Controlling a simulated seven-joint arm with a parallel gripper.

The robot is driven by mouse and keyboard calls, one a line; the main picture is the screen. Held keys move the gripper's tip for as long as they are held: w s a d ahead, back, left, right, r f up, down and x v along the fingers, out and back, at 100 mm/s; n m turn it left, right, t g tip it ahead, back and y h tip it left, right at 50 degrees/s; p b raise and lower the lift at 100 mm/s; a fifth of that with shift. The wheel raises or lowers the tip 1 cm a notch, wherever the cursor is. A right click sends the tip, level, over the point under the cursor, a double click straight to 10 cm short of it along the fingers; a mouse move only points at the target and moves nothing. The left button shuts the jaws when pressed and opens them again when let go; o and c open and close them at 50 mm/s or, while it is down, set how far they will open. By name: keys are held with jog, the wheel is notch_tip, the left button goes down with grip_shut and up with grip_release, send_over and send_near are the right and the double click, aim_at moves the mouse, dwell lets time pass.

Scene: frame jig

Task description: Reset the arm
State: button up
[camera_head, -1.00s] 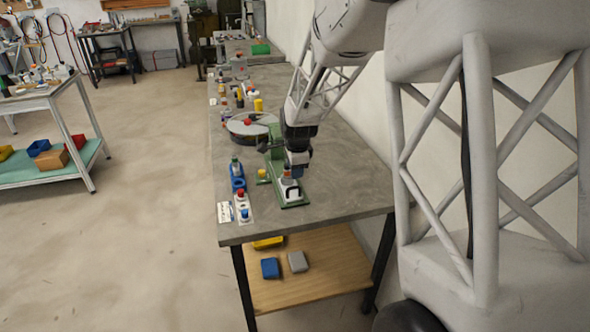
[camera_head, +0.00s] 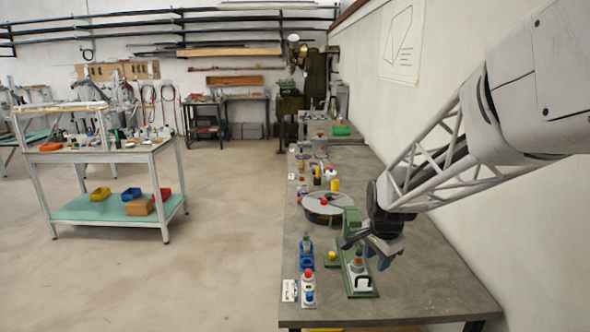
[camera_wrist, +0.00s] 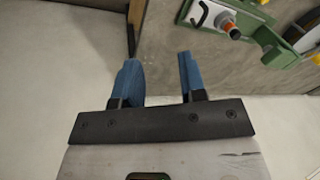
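My gripper (camera_head: 382,258) hangs above the right side of the bench, close to the green fixture (camera_head: 364,284) in the head view. In the wrist view my gripper (camera_wrist: 160,78) shows two blue fingers set apart with nothing between them. The green fixture (camera_wrist: 266,40) also shows at the upper right of the wrist view, apart from the fingers. A white block with a black handle (camera_head: 362,283) sits on the front of the fixture.
The grey bench (camera_head: 430,290) carries a round turntable (camera_head: 326,207) with a red knob, a blue holder (camera_head: 307,258) and a button box (camera_head: 308,290). A wall runs along the right. Open floor (camera_head: 220,240) lies to the left.

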jog(key=s+r+n, duration=0.2)
jog(key=s+n, duration=0.2)
jog(key=s, duration=0.6)
jog(key=s+a+r+n, duration=0.1)
jog(key=s+n, duration=0.3)
jog(key=s, duration=0.6)
jog(key=s+a+r+n, duration=0.1)
jog(key=s+r+n, duration=0.2)
jog(key=s, duration=0.7)
jog(key=shift+n, duration=0.5)
